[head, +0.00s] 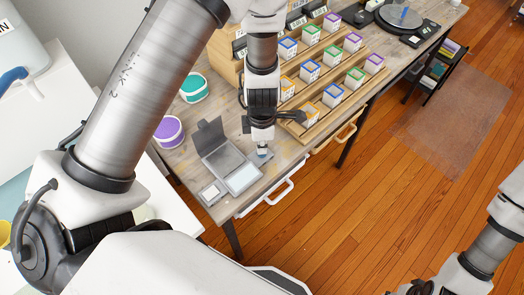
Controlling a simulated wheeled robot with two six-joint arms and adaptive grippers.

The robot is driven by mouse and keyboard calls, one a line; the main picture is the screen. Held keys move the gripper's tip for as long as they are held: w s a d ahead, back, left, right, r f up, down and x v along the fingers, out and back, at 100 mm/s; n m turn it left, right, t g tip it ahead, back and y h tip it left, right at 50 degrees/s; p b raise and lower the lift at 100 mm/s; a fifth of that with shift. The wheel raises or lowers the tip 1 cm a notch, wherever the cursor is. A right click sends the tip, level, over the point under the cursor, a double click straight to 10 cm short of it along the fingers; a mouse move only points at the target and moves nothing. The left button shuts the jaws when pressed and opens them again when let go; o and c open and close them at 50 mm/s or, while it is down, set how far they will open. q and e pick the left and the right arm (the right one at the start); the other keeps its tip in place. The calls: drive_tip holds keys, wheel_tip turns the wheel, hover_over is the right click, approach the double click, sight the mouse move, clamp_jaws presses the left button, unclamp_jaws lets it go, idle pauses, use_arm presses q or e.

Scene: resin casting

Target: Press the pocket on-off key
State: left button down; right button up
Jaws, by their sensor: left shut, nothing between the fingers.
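A grey pocket scale (222,161) lies on the near end of the wooden table, its dark lid (211,137) flipped open. A pale flat plate (242,178) shows at its near right part. The on-off key is too small to make out. My left gripper (262,146) points down just right of the scale, shut and empty. Its tips are over a small grey-blue item (263,154); I cannot tell whether they touch it. Part of my right arm shows at the lower right, with its fingertips out of the picture.
A small white-topped block (212,192) lies at the table's near corner. A purple-lidded tub (169,131) and a teal-lidded tub (194,88) stand to the left. A wooden rack (330,102) of colored boxes stands beyond my left gripper.

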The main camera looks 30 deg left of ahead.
use_arm(q)
drive_tip(key=shift+f+b, duration=0.55)
drive_tip(key=shift+f, duration=0.15)
wheel_tip(320, 180, up, 5)
drive_tip(key=p, duration=0.5)
idle(0.5)
